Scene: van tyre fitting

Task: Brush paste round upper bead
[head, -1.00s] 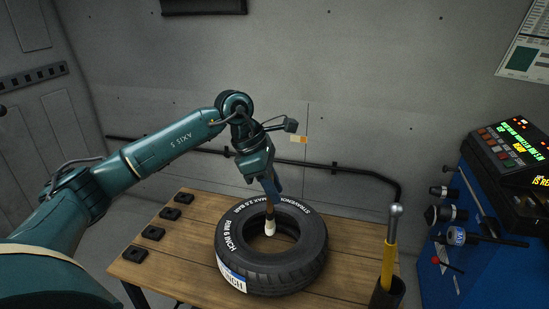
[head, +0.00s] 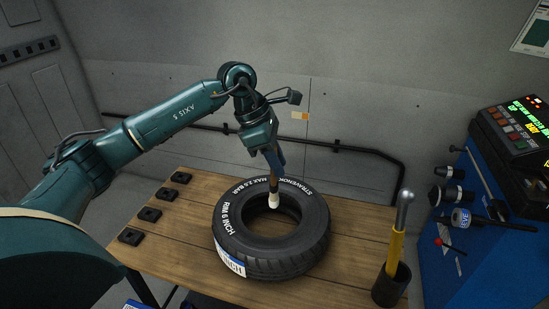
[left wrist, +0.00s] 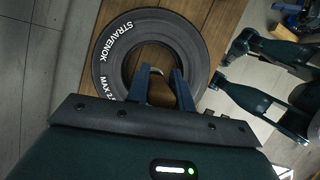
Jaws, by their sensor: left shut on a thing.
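The black tyre (head: 236,245) lies flat on the wooden bench, white lettering on its upper sidewall and a white-and-blue label on its near side. It also shows in the left wrist view (left wrist: 192,38). My left gripper (head: 274,160) is above the tyre, shut on a brush (head: 274,182) that points down. The pale bristles (head: 273,201) appear at the far inner edge of the tyre's hole; I cannot tell whether they touch the bead. In the left wrist view, my gripper fingers (left wrist: 161,85) hide much of the brush. My right gripper cannot be made out.
Several small black blocks (head: 150,214) line the bench's left side. A yellow-handled tool (head: 397,243) stands in a dark cup (head: 391,286) at the bench's right. A blue machine (head: 470,262) stands further right. Bare bench (head: 345,225) lies beside the tyre.

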